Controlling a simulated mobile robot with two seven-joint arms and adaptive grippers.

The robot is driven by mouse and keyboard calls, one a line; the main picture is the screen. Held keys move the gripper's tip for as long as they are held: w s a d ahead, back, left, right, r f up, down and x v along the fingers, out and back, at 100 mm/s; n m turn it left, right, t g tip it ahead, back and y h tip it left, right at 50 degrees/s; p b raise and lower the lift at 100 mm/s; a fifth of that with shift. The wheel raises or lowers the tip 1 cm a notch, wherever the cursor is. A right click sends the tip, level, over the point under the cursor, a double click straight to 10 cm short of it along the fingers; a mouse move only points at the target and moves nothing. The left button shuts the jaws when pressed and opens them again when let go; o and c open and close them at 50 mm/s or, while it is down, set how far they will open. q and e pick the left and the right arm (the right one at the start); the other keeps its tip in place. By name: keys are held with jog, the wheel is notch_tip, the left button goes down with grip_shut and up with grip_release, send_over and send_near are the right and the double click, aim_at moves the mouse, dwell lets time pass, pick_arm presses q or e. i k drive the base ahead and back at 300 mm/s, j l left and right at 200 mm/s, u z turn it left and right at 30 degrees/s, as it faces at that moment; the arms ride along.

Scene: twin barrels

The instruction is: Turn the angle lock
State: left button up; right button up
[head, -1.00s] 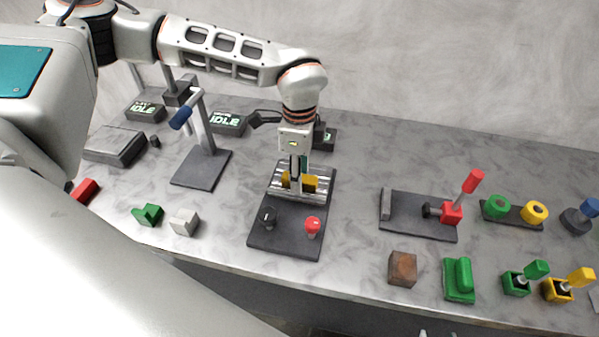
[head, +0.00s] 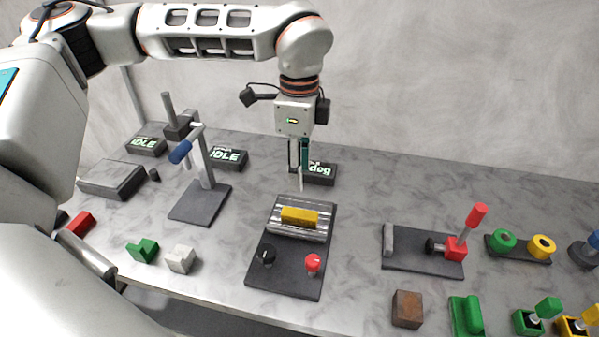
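A dark plate (head: 282,276) in the middle of the bench bears a ribbed silver twin-barrel piece (head: 314,235) with a yellow block (head: 300,216) lying across it. On the plate's near part stand a black knob (head: 266,255) and a red knob (head: 313,264). I cannot tell which part is the angle lock. My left gripper (head: 300,178) points down above the far edge of the plate, apart from the yellow block and both knobs. Its fingers look close together and I see nothing held, but their opening is unclear from this angle. My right gripper is not in view.
Left of the plate stands a stand with a blue handle (head: 181,152). Small display boxes (head: 229,158) line the back. A green block (head: 143,250) and white block (head: 180,259) lie front left. A red-lever fixture (head: 420,260) and brown cube (head: 407,309) are to the right.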

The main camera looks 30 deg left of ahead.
aim_at(312, 262)
jog(key=k, duration=1)
